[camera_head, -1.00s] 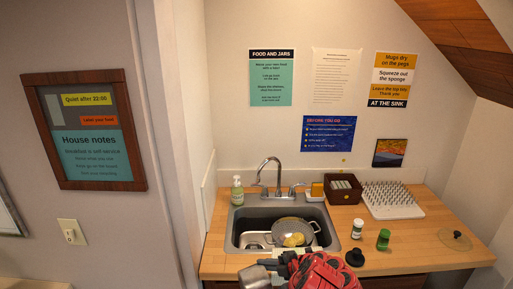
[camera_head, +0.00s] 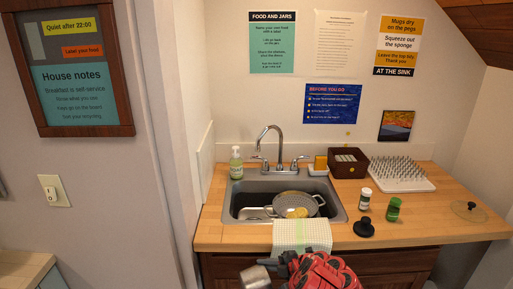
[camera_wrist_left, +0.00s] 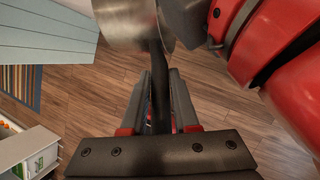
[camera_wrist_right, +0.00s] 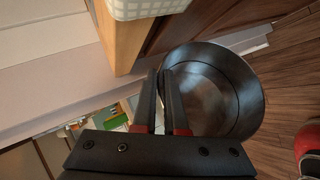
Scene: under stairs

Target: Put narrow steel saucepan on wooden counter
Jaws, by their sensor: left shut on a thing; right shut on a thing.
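The steel saucepan (camera_head: 255,277) hangs low in front of the counter in the head view. In the left wrist view its steel body (camera_wrist_left: 125,20) is at the top, and its dark handle runs down between the fingers of my left gripper (camera_wrist_left: 158,95), shut on it. The left gripper is outside the head view. My right gripper (camera_head: 287,263) is shut at the pan's rim; the right wrist view shows the pan's open inside (camera_wrist_right: 210,90) beside the fingers. The wooden counter (camera_head: 425,232) lies beyond and above the pan.
A sink (camera_head: 235,205) holds a colander (camera_head: 300,204). A checked cloth (camera_head: 300,236) hangs over the counter's front edge. A soap bottle (camera_head: 236,163), two small jars, a black knob-like item (camera_head: 364,228), a dark box and a peg rack stand around it. The counter's right front is fairly clear.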

